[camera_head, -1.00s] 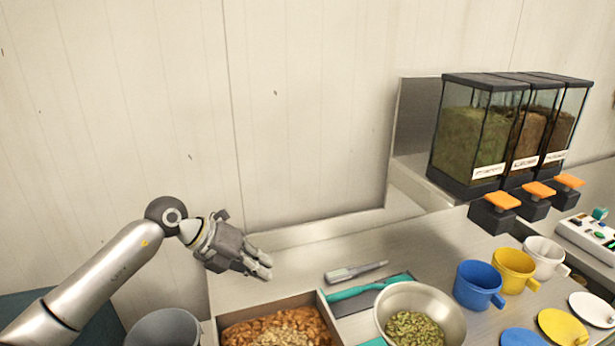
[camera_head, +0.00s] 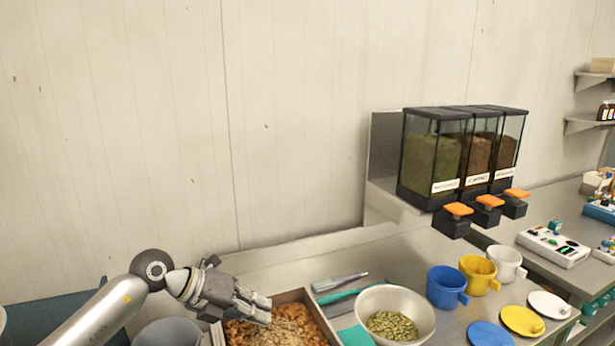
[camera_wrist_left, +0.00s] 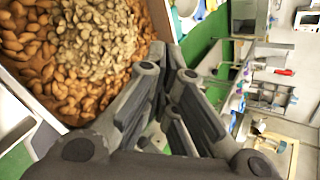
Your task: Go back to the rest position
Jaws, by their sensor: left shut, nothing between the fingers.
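My left gripper (camera_head: 258,309) is shut and empty. In the head view it hangs over the left part of a tray of nuts (camera_head: 290,297), with its fingers pointing right and slightly down. In the left wrist view, my left gripper's fingers (camera_wrist_left: 172,75) show in the middle, close together. The nuts (camera_wrist_left: 75,45) fill the upper left there, darker brown ones around a paler heap. My right gripper is not in view.
A grey bucket (camera_head: 170,333) is at the lower left.

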